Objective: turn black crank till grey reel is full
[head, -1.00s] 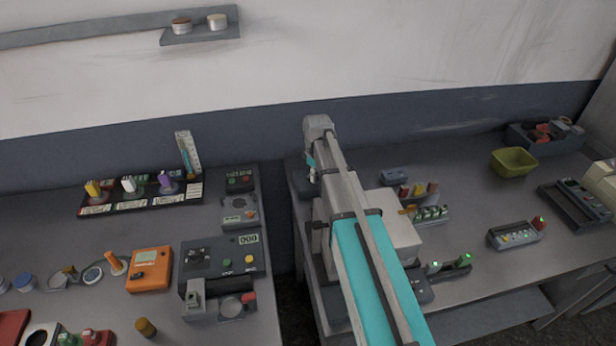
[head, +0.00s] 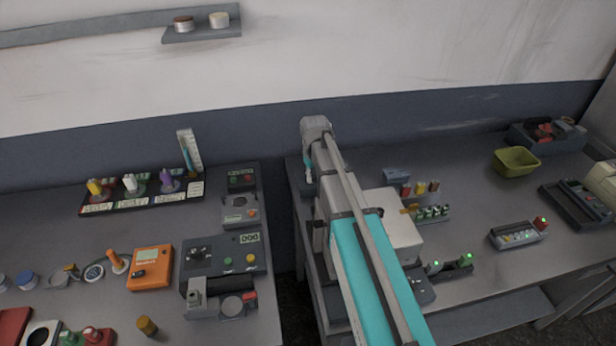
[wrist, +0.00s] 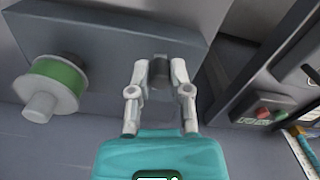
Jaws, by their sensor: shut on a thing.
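In the wrist view my gripper (wrist: 160,72) has its two pale fingers on either side of a dark knob (wrist: 160,80), shut on it. The knob looks like the handle of the black crank; the fingers hide part of it. A reel (wrist: 62,82) with pale grey flanges and a green winding stands to the left, on the front of a grey housing (wrist: 100,40). The green winding lies between the flanges; how full it is I cannot tell. In the head view my arm covers the crank and reel.
To the right in the wrist view is a dark panel with red and green buttons (wrist: 265,112). In the head view, a pale box (head: 400,225) stands beside my arm.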

